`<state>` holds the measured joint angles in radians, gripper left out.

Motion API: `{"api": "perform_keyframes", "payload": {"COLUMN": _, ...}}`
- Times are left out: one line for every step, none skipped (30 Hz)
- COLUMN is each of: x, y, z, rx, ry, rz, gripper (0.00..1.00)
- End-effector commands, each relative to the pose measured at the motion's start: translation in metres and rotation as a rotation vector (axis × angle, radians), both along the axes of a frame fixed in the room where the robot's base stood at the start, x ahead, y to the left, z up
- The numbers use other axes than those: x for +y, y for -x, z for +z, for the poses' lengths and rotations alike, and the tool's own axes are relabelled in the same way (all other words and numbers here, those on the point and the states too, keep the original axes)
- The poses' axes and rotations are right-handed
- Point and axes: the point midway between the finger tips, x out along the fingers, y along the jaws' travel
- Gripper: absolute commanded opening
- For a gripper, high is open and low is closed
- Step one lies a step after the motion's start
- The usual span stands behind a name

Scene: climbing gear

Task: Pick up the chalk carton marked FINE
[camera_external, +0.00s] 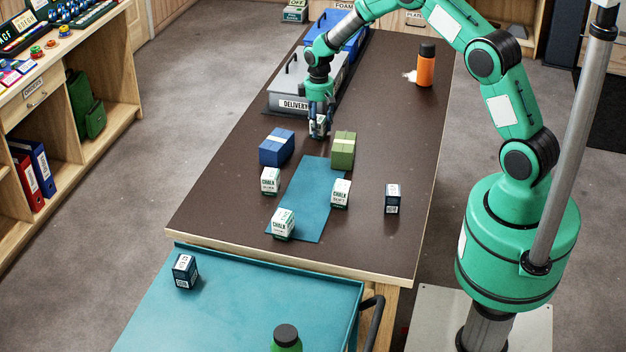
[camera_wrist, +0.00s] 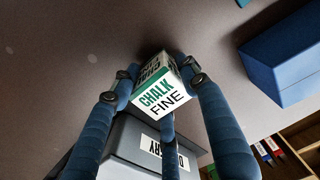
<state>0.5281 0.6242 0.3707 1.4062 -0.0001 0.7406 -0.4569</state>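The chalk carton marked FINE (camera_wrist: 161,96) is white with a green band and dark lettering. In the wrist view it sits between the blue fingers of my gripper (camera_wrist: 160,84), whose pads press on its opposite sides. In the external view my gripper (camera_external: 319,132) points down at the table just in front of the grey delivery box, and its fingers mostly hide the carton. I cannot tell whether the carton touches the tabletop. Other white chalk cartons stand nearer the front: one at left (camera_external: 270,181), one at right (camera_external: 341,194) and one in front (camera_external: 283,224).
The grey delivery box (camera_external: 283,103) is close behind my gripper. A blue box (camera_external: 276,147) and a green box (camera_external: 343,150) stand in front of it, near a blue mat (camera_external: 312,185). A dark carton (camera_external: 392,199) and an orange bottle (camera_external: 426,66) stand at right.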

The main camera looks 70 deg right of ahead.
Motion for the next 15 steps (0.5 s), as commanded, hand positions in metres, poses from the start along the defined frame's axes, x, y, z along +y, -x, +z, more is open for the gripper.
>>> {"api": "perform_keyframes", "payload": {"x": 0.0, "y": 0.0, "z": 0.0, "rx": 0.0, "ry": 0.0, "rz": 0.0, "gripper": 0.26}}
{"api": "perform_keyframes", "payload": {"x": 0.0, "y": -0.0001, "z": 0.0, "rx": 0.0, "ry": 0.0, "rz": 0.0, "gripper": 0.2}}
{"api": "perform_keyframes", "payload": {"x": 0.0, "y": -0.0001, "z": 0.0, "rx": 0.0, "ry": 0.0, "rz": 0.0, "gripper": 0.15}}
{"api": "perform_keyframes", "payload": {"x": 0.0, "y": 0.0, "z": 0.0, "rx": 0.0, "ry": 0.0, "rz": 0.0, "gripper": 0.15}}
{"api": "perform_keyframes", "payload": {"x": 0.0, "y": 0.0, "z": 0.0, "rx": 0.0, "ry": 0.0, "rz": 0.0, "gripper": 0.15}}
{"api": "perform_keyframes", "payload": {"x": 0.0001, "y": 0.0, "z": -0.0001, "rx": 0.0, "ry": 0.0, "rz": 0.0, "gripper": 0.15}}
{"api": "perform_keyframes", "payload": {"x": 0.0, "y": -0.0001, "z": 0.0002, "rx": 0.0, "ry": 0.0, "rz": 0.0, "gripper": 0.15}}
{"api": "perform_keyframes", "payload": {"x": 0.0, "y": -0.0001, "z": 0.0002, "rx": 0.0, "ry": 0.0, "rz": 0.0, "gripper": 0.15}}
{"api": "perform_keyframes", "payload": {"x": 0.0, "y": -0.0001, "z": 0.0002, "rx": 0.0, "ry": 0.0, "rz": 0.0, "gripper": 0.15}}
{"api": "perform_keyframes", "payload": {"x": 0.0, "y": -0.0001, "z": 0.0002, "rx": 0.0, "ry": 0.0, "rz": 0.0, "gripper": 0.15}}
{"api": "perform_keyframes", "payload": {"x": 0.0, "y": -0.0001, "z": 0.0002, "rx": 0.0, "ry": 0.0, "rz": 0.0, "gripper": 0.15}}
{"api": "perform_keyframes", "payload": {"x": 0.0, "y": -0.0002, "z": 0.0003, "rx": 0.0, "ry": 0.0, "rz": 0.0, "gripper": 0.15}}
{"api": "perform_keyframes", "payload": {"x": -0.0001, "y": -0.0002, "z": 0.0006, "rx": 0.0, "ry": 0.0, "rz": 0.0, "gripper": 0.15}}
{"api": "perform_keyframes", "payload": {"x": -0.0001, "y": -0.0002, "z": 0.0011, "rx": -0.001, "ry": 0.0, "rz": 0.0, "gripper": 0.15}}
{"api": "perform_keyframes", "payload": {"x": -0.0001, "y": -0.0003, "z": 0.0022, "rx": -0.001, "ry": 0.0, "rz": 0.0, "gripper": 0.15}}
